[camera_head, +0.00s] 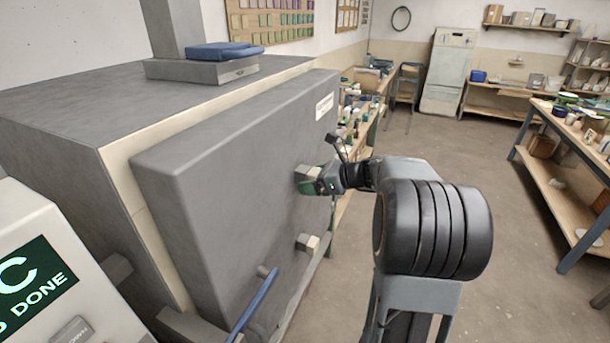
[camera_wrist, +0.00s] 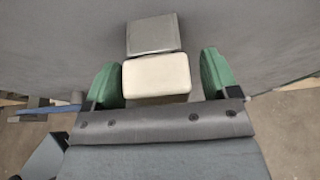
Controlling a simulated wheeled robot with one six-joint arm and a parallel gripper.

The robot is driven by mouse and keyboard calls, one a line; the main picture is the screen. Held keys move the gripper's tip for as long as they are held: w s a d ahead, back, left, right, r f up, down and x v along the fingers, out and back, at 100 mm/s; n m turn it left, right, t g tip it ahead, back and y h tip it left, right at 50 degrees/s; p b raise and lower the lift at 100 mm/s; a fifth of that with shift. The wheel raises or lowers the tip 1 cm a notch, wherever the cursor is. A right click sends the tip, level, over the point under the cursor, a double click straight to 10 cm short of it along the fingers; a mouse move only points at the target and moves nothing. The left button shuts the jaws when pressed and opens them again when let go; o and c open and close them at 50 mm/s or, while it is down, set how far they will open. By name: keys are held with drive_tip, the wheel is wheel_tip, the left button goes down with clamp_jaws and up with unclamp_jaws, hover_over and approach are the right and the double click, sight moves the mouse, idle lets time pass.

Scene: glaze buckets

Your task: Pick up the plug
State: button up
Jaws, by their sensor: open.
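Two pale, blocky plugs stick out of the grey kiln door. The upper plug (camera_head: 307,171) is beside my gripper (camera_head: 316,184); the lower plug (camera_head: 307,243) stands apart below it. In the wrist view, the cream plug face (camera_wrist: 157,75) lies between the two green fingers of my gripper (camera_wrist: 160,70), with a grey block (camera_wrist: 153,33) just beyond it. The fingers are open, one on each side of the plug. The lower part of the plug face meets my gripper's dark body in the picture.
The kiln door (camera_head: 235,165) stands close on the left, with a blue-handled lever (camera_head: 255,302) low on it. A cluttered bench (camera_head: 372,100) stands behind my gripper. A table (camera_head: 575,125) stands at right. The floor between (camera_head: 510,250) is clear.

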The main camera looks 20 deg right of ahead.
drive_tip(key=c, duration=1)
drive_tip(key=shift+c, duration=0.2)
drive_tip(key=shift+d+b, duration=0.1)
drive_tip(key=shift+b, duration=0.3)
drive_tip(key=s+d+b, duration=0.2)
drive_tip(key=s+d, duration=1)
drive_tip(key=s, duration=0.1)
drive_tip(key=shift+s+d+r, duration=0.1)
drive_tip(key=shift+s, duration=0.1)
drive_tip(key=s+d+p, duration=0.3)
drive_tip(key=s+d, duration=0.2)
drive_tip(key=s, duration=0.1)
drive_tip(key=shift+d, duration=0.25)
idle(0.5)
idle(0.4)
